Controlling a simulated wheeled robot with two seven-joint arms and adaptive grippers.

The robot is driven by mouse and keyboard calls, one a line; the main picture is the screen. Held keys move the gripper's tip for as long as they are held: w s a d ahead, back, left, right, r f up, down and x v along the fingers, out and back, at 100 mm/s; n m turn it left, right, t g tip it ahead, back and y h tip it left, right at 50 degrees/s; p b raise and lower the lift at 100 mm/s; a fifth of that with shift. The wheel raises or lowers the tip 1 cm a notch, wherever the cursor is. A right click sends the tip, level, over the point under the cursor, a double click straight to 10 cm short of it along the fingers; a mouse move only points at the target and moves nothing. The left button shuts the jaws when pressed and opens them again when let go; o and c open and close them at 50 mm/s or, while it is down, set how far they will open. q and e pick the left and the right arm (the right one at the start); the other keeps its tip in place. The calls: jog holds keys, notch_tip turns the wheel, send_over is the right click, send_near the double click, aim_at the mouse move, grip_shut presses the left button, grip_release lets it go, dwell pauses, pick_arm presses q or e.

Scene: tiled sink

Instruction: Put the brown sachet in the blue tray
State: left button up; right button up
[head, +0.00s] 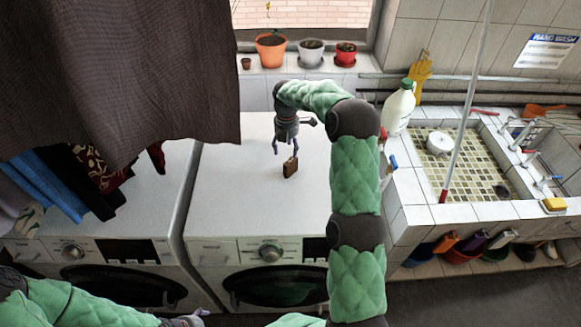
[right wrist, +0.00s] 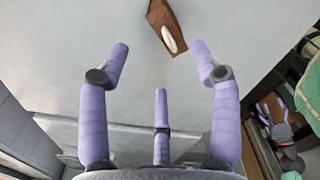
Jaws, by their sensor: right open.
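A small brown sachet (head: 290,168) stands on the white top of the right washing machine. In the right wrist view the sachet (right wrist: 163,22) is at the top edge, partly cut off, with a pale patch on its end. My right gripper (head: 285,148) points down just above and slightly left of the sachet. Its purple fingers (right wrist: 160,60) are spread with nothing between them, and the sachet lies beyond the fingertips. My left gripper (head: 190,320) is only partly in view at the bottom edge. I cannot make out a blue tray for certain.
A white bottle (head: 398,108) stands on the ledge beside the tiled sink (head: 460,213). Several coloured bins sit below the sink. Pots (head: 271,50) line the windowsill. Dark cloth (head: 120,80) hangs at left. The right machine's top (head: 235,185) is otherwise clear.

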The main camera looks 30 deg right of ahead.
aim_at(289, 166)
notch_tip(289, 166, down, 4)
jog(key=shift+f, duration=0.2)
jog(key=shift+s+f, duration=0.2)
jog(key=shift+f, duration=0.35)
jog(key=shift+s+d+f+p, duration=0.1)
jog(key=shift+f+p, duration=0.05)
jog(key=shift+f, duration=0.95)
jog(key=shift+s+d+f+p, duration=0.1)
jog(key=shift+f+p, duration=0.05)
jog(key=shift+f, duration=0.9)
grip_shut()
jog(key=shift+r, duration=0.1)
